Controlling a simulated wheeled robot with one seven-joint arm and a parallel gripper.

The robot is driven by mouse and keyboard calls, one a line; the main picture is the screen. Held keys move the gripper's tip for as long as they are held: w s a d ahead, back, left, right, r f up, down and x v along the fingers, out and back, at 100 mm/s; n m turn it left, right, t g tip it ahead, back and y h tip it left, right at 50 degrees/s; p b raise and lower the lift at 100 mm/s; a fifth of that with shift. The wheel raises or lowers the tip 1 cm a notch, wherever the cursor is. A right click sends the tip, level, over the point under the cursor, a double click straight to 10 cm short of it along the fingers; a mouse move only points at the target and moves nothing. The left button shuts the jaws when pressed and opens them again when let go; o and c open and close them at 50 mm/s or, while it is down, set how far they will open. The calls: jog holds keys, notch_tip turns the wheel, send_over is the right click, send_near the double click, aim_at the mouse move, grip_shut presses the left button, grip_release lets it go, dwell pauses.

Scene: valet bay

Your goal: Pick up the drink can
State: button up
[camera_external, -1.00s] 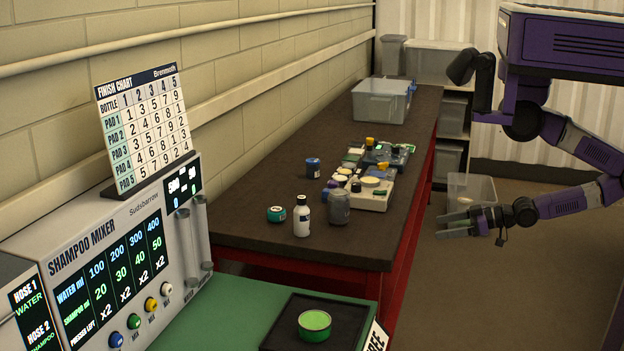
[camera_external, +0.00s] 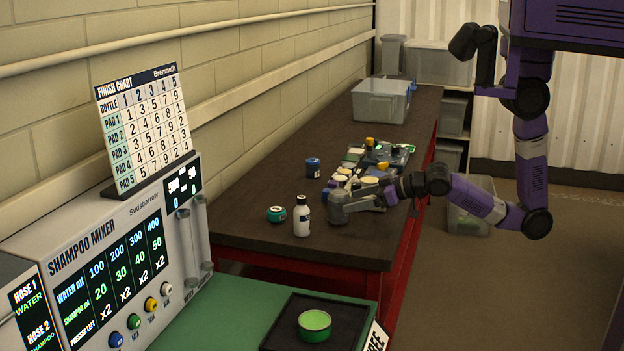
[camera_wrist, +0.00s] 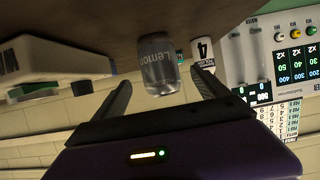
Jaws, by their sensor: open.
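The grey drink can (camera_external: 336,211), with "Lemon" on its side, stands on the dark bench top, partly covered by my gripper in the external view. In the wrist view, which is upside down, the can (camera_wrist: 158,66) shows between my two fingers, at about the tips. My gripper (camera_external: 350,202) is open, reaching in from the right at the height of the can. In the wrist view my gripper (camera_wrist: 163,88) has one finger on each side of the can, with a gap visible on both sides. I cannot tell whether a finger touches it.
A white bottle (camera_external: 301,218) and a teal jar (camera_external: 276,214) stand left of the can; a blue jar (camera_external: 313,168) stands behind. Trays with pads (camera_external: 383,156) lie close behind the can. A grey bin (camera_external: 381,103) is farther back. The bench front (camera_external: 300,247) is clear.

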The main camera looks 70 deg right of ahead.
aim_at(329, 202)
jog(key=shift+w+r, duration=0.4)
jog(key=shift+w, duration=0.3)
jog(key=shift+p+x, duration=0.65)
jog(key=shift+x, duration=3.2)
jog(key=shift+r, duration=0.1)
grip_shut()
